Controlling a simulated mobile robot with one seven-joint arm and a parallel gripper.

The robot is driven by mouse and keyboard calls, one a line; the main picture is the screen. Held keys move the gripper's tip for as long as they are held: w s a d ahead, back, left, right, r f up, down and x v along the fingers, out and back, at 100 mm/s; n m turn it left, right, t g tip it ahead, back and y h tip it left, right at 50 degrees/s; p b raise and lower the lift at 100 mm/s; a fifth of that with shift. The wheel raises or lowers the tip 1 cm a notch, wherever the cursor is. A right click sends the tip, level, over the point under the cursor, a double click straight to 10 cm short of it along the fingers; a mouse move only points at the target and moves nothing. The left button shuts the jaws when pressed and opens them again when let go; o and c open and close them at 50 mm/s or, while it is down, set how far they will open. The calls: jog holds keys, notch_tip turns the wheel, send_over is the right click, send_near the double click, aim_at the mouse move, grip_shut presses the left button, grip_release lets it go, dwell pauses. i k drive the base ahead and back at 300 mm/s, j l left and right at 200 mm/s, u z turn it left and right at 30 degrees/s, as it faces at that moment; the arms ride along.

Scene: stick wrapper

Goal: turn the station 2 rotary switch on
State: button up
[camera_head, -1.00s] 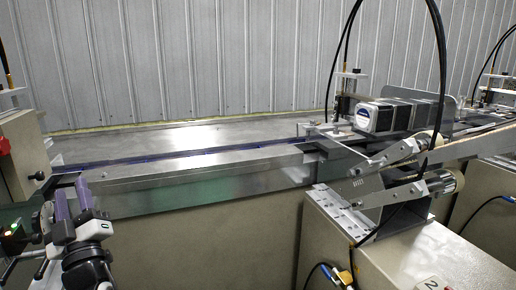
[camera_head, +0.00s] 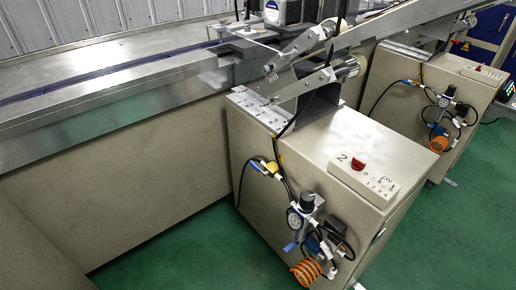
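The station 2 rotary switch (camera_head: 358,163) is a small red knob on a pale panel (camera_head: 364,181) marked "2", with "0" and "ON" lettering beside it. The panel sits on top of the beige station 2 cabinet (camera_head: 330,145), right of the middle. The knob is too small for me to tell its setting for sure. My gripper is not in the current view, so its state and distance from the switch do not show.
Gauges, hoses and an orange coil (camera_head: 306,271) hang on the cabinet's front. A metal conveyor (camera_head: 110,85) runs along the back left. A second cabinet (camera_head: 440,90) with a similar panel (camera_head: 484,75) stands further right. Green floor (camera_head: 420,235) is open at the lower right.

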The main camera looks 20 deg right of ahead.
aim_at(357, 166)
jog(key=z, duration=1.2)
